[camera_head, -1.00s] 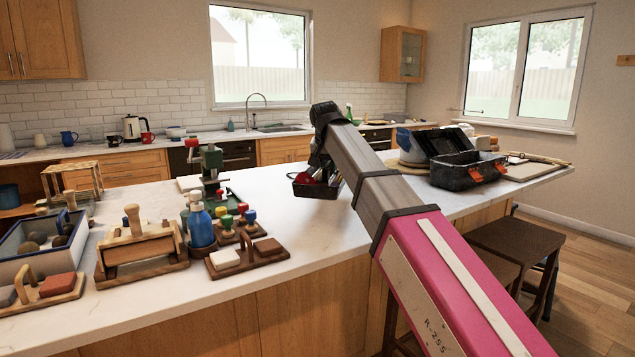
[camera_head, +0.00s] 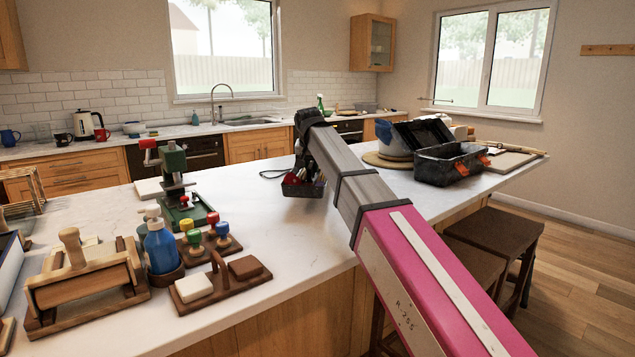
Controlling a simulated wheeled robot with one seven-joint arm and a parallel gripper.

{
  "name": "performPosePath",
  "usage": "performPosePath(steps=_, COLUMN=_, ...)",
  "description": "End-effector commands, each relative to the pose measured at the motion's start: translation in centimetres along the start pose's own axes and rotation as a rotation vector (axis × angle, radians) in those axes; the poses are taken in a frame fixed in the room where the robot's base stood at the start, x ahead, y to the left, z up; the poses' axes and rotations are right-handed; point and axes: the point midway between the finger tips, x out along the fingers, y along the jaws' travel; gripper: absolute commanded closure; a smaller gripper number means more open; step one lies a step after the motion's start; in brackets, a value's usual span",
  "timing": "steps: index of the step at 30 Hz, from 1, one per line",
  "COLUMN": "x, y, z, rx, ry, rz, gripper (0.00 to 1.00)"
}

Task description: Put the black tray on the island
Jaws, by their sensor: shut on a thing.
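The black tray (camera_head: 295,190) is a small dark open container with red-tipped and other small items in it. It is at the middle of the island (camera_head: 330,226), over the white top. I cannot tell whether its base touches the top or hangs just above it. My gripper (camera_head: 308,176) points down at the tray and is shut on it. My dark wrist hides the fingertips and the tray's upper right part.
A green press (camera_head: 174,180), a blue bottle (camera_head: 161,249), wooden stamps and a wooden rack (camera_head: 222,287) stand to the left. A black toolbox (camera_head: 450,167) stands at right. Stools (camera_head: 494,232) stand by the near side.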

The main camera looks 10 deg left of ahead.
Motion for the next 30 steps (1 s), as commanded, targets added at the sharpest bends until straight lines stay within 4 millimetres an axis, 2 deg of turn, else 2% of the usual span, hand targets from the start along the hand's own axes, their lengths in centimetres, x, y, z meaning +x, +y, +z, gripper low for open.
performPosePath(steps=3, x=1.7, y=1.0, z=-1.2, rx=0.001, ry=0.001, rz=0.000, gripper=1.00)
performPosePath(steps=9, x=3.0, y=1.8, z=-1.9, rx=0.000, ry=0.001, rz=0.000, gripper=1.00)
performPosePath(steps=14, x=3.9, y=1.9, z=-1.5, rx=-0.001, ry=0.001, rz=-0.001, gripper=1.00)
performPosePath(steps=21, x=6.6, y=1.9, z=-0.4, rx=-0.001, ry=0.002, rz=-0.001, gripper=1.00)
performPosePath(steps=30, x=6.8, y=1.9, z=-0.4, rx=-0.001, ry=0.002, rz=-0.001, gripper=1.00)
